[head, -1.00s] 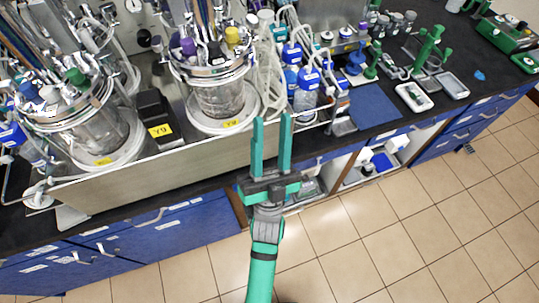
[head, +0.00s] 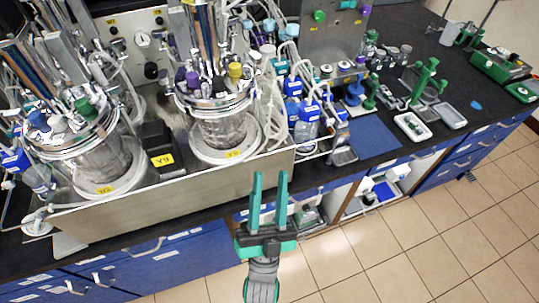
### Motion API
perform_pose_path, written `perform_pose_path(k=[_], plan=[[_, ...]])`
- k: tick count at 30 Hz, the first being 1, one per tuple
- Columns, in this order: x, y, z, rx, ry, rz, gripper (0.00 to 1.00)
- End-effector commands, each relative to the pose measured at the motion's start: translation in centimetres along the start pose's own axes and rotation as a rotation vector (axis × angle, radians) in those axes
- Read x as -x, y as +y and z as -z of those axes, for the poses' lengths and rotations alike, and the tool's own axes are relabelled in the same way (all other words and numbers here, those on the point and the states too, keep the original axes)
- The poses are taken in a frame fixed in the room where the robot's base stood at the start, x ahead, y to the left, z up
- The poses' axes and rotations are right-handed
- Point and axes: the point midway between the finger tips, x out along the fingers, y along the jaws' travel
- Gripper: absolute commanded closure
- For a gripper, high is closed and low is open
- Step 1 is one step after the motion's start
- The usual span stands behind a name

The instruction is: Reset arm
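My gripper (head: 269,178) is teal with a dark grey body. Its two long fingers stand apart with nothing between them. It is in the lower middle of the head view, in front of the bench and its blue cabinets, with its fingers pointing up the picture. The left bioreactor (head: 95,160) and the right bioreactor (head: 222,130) are glass vessels with metal lids, tubes and probes. Both stand in a steel tray (head: 180,185) to the upper left of my gripper. My gripper looks apart from them.
A dark bench top (head: 440,135) runs to the upper right. Blue-capped bottles (head: 307,125) stand right of the right bioreactor. A blue mat (head: 373,137), small white trays (head: 412,126) and a green stand (head: 424,80) lie farther right. The tiled floor (head: 420,240) in front is clear.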

Motion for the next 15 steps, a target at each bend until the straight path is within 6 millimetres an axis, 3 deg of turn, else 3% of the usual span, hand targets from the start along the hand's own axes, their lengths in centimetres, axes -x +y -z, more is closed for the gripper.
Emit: perform_pose_path(k=[8,11,15], plan=[[0.5,0.1,-0.2,0.003,-0.017,-0.009,0.66],[2.1,0.2,-0.9,0.018,-0.071,-0.035,0.66],[6.1,0.6,-2.1,0.06,-0.208,-0.09,0.66]])
